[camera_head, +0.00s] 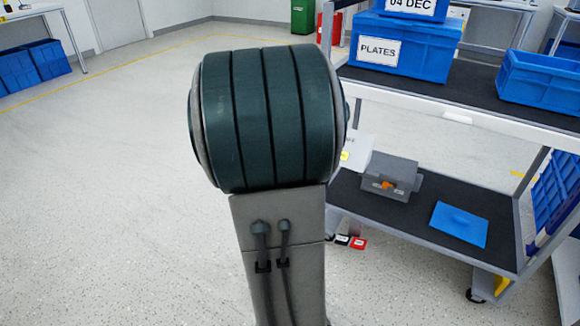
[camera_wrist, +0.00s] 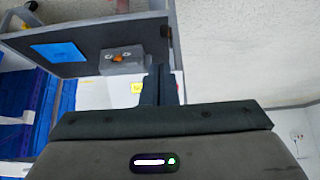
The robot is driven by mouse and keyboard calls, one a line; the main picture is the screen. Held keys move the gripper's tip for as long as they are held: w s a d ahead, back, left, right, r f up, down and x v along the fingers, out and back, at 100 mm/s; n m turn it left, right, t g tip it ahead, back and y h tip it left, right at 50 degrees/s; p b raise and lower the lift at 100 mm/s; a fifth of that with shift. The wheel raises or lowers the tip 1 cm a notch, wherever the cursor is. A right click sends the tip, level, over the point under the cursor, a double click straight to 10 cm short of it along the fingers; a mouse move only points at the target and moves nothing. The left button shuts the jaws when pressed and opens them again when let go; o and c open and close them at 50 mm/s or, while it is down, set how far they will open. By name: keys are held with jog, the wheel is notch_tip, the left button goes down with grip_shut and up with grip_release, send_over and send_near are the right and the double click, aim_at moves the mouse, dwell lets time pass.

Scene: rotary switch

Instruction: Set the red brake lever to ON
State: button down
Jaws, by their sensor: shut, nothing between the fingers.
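A small red piece with a pale mark (camera_head: 358,243), which looks like the red brake lever, shows low by the cart's near left foot in the head view. A black piece (camera_head: 342,240) sits beside it. The red piece's setting is too small to read. My gripper (camera_wrist: 163,80) shows in the wrist view with its dark fingers together and nothing visible between them. It appears in front of the cart's lower shelf. In the head view my arm hides the gripper, so its distance to the red piece cannot be told.
The cart's lower shelf (camera_head: 385,214) holds a grey box with an orange knob (camera_head: 388,183) and a blue sheet (camera_head: 459,224). Blue bins (camera_head: 400,55) stand on the upper shelf. Open floor (camera_head: 120,200) lies to the left.

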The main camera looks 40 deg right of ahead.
jog(key=shift+s+a+f, duration=0.1)
jog(key=shift+s+a, duration=0.05)
jog(key=shift+a, duration=0.4)
jog(key=shift+s+a+f, duration=0.1)
jog(key=shift+s+a, duration=0.05)
jog(key=shift+a, duration=0.35)
jog(key=s+a+r+n+y+p, duration=0.2)
jog(key=a+r+n+p, duration=0.3)
jog(key=a+r+p, duration=0.5)
jog(key=s+a+r+n+y+p, duration=0.2)
jog(key=s+a+r+n+p, duration=0.2)
jog(key=a+r+p, duration=0.6)
jog(key=s+a+r+n+t+y+p, duration=0.1)
jog(key=a+r+n+p, duration=0.4)
jog(key=a+r+p, duration=0.5)
notch_tip(320, 180, up, 7)
jog(key=s+y+p, duration=0.1)
jog(key=s+p, duration=0.1)
jog(key=p, duration=0.3)
jog(key=shift+a+n+y, duration=0.3)
jog(key=shift+a, duration=0.05)
